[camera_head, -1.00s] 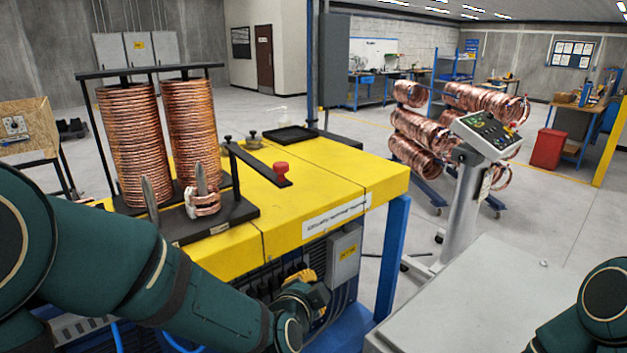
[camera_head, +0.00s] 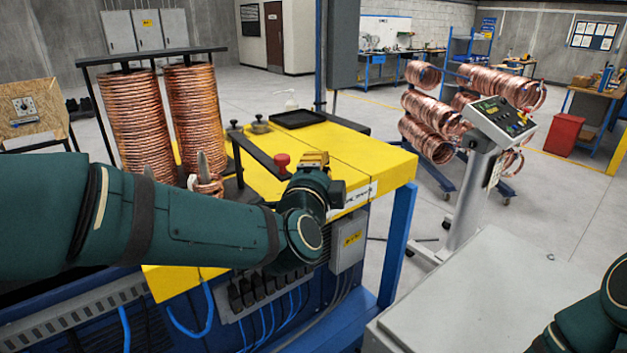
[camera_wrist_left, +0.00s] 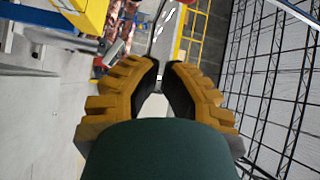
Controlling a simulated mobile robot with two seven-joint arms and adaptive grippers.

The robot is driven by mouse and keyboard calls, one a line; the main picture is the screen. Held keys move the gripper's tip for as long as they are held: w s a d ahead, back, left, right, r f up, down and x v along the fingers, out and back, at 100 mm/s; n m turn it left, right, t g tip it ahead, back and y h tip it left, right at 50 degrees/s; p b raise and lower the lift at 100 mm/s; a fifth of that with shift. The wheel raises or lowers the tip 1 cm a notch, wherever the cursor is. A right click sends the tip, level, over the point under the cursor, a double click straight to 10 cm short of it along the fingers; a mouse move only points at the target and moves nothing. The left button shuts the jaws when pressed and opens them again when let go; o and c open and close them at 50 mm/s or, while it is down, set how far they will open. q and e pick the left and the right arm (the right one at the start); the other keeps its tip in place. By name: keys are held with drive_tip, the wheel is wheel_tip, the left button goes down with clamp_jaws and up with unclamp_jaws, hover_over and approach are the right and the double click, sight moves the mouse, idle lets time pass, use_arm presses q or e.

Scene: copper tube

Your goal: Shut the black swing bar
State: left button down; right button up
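The black swing bar (camera_head: 258,153) reaches out over the yellow table top, from a black post on its left to a red knob (camera_head: 281,161) at its free end. My left arm crosses in front of the table. My left gripper (camera_head: 314,158) shows its yellow fingers just right of the red knob, apart from it as far as I can tell. In the left wrist view the left gripper (camera_wrist_left: 164,66) has its fingers apart with nothing between them. My right gripper is out of view; only part of my right arm shows at the lower right.
Two tall copper coils (camera_head: 137,125) stand on the table's left under a black top bar. A black tray (camera_head: 298,119) lies at the back of the yellow table (camera_head: 355,155). A control panel (camera_head: 500,119) stands at right, with copper coil racks behind it.

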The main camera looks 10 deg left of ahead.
use_arm(q)
drive_tip(key=a, duration=0.1)
drive_tip(key=w+a, duration=0.1)
drive_tip(key=a, duration=0.1)
drive_tip(key=shift+w+a+f, duration=0.2)
drive_tip(key=shift+w+a, duration=0.15)
drive_tip(key=shift+a, duration=0.05)
drive_tip(key=shift+s+b, duration=0.1)
drive_tip(key=shift+b, duration=0.25)
